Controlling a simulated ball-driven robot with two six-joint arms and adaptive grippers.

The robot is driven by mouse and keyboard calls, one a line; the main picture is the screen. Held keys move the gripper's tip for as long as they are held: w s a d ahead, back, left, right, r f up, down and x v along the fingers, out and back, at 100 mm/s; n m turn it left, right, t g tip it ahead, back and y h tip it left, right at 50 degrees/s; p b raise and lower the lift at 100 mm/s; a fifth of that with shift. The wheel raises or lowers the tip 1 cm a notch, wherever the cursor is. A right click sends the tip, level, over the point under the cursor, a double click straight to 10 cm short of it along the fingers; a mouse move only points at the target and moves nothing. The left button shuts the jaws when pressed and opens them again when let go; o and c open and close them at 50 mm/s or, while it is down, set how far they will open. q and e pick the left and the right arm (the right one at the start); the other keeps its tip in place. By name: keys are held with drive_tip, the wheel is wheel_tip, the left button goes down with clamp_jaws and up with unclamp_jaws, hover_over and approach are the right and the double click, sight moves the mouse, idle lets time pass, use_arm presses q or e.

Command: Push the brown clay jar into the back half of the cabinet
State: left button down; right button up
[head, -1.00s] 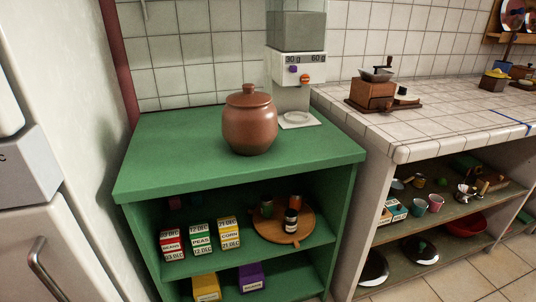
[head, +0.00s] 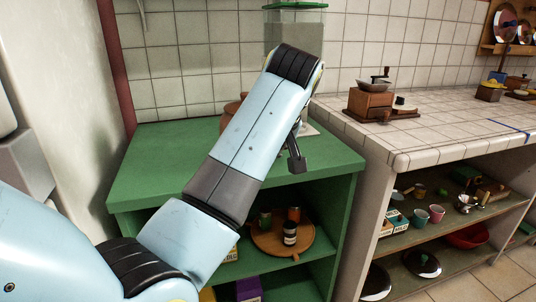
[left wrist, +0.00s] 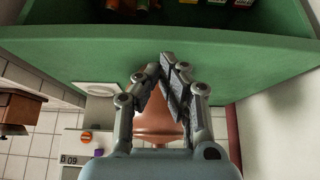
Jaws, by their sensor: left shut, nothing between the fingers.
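The brown clay jar (head: 231,108) stands on top of the green cabinet (head: 150,160). In the head view my left arm covers nearly all of it, leaving only a bit of its left side showing. My left gripper (head: 296,160) is mostly behind the arm, with a dark finger part pointing down over the right part of the top. In the left wrist view, which sees the scene upside down, the gripper (left wrist: 168,62) has its fingertips together and empty. The jar (left wrist: 155,122) shows behind the fingers; contact cannot be told. My right gripper is not in view.
A dispenser (head: 292,45) stands behind the cabinet top against the tiled wall, with a white plate (left wrist: 95,88) at its base. A tiled counter with a coffee grinder (head: 370,100) adjoins on the right. The shelf below holds a round wooden board (head: 270,240) with small jars.

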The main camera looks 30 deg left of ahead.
use_arm(q)
drive_tip(key=w+a+f, duration=0.1)
drive_tip(key=f, duration=0.1)
drive_tip(key=w+a+f+b, duration=0.1)
drive_tip(key=a+f, duration=0.1)
drive_tip(key=w+a+f, duration=0.1)
drive_tip(key=w, duration=0.1)
drive_tip(key=shift+w+a+f, duration=0.1)
drive_tip(key=shift+a+f, duration=0.3)
drive_tip(key=shift+w+a, duration=0.3)
drive_tip(key=shift+a, duration=0.05)
